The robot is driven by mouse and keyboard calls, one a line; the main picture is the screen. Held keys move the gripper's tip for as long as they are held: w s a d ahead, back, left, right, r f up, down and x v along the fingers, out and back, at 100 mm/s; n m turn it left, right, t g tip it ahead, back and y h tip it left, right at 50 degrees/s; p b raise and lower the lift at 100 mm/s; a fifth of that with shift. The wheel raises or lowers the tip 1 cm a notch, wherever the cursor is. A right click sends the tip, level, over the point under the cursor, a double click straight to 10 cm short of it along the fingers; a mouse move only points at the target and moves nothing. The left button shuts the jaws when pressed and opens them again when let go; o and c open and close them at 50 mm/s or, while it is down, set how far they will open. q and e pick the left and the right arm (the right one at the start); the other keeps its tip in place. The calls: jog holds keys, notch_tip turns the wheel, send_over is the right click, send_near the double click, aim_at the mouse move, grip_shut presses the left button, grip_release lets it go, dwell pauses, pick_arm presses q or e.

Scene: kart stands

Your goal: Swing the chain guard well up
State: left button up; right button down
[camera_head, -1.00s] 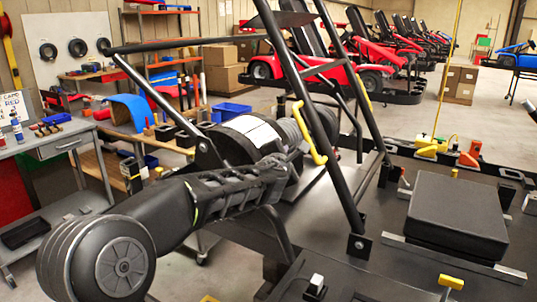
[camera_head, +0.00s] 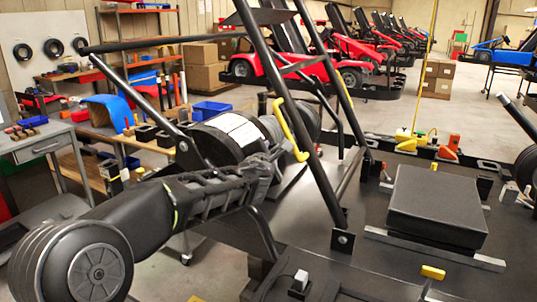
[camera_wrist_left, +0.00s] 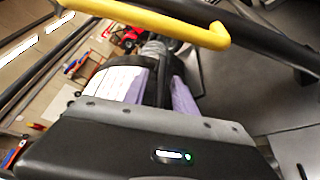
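A rounded black cover with a white label (camera_head: 236,132) sits behind the slanted black posts; I take it for the chain guard, but cannot be sure. A yellow handle (camera_head: 291,130) is fixed to the nearer post. My left gripper (camera_head: 268,160) is at the cover's lower right, below and left of the handle. In the left wrist view, the yellow handle (camera_wrist_left: 170,22) crosses above the fingers. The two purple-grey fingers (camera_wrist_left: 162,92) stand apart with a dark bar between them; I cannot tell whether they grip it. My right gripper is out of view.
Slanted black posts (camera_head: 318,170) stand close to my left gripper. A black box-like pad (camera_head: 437,205) lies on the dark deck to the right. A workbench (camera_head: 42,147) stands at the left. Red karts (camera_head: 300,70) are parked behind, with open floor before them.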

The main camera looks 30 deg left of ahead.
pick_arm(q)
jog(key=v, duration=0.7)
jog(key=shift+s, duration=0.15)
jog(key=shift+d, duration=0.1)
